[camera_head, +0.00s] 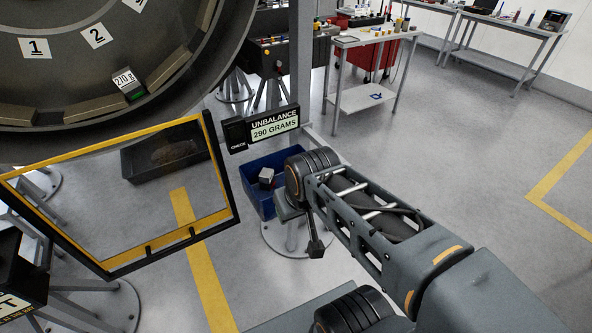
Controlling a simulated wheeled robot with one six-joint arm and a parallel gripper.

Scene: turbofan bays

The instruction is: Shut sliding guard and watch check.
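The sliding guard (100,212) is a clear pane in a yellow and black frame at the left, below the large dark fan ring (60,70). It hangs low and leaves the numbered slots of the ring uncovered. A weight marked 210 g (124,79) sits in the ring's lower rim. The display (274,124) reads UNBALANCE 290 GRAMS, with a black CHECK box (237,134) on its left. My gripper (316,247) seems to be the dark end below my wrist, right of the guard and apart from it. Its fingers are too unclear to judge.
A blue bin (256,188) with a grey block (266,175) stands behind my wrist. A dark tray (190,148) shows through the pane. A grey post (302,50) rises behind the display. A trolley (350,98) and benches stand at the back. The floor at right is clear.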

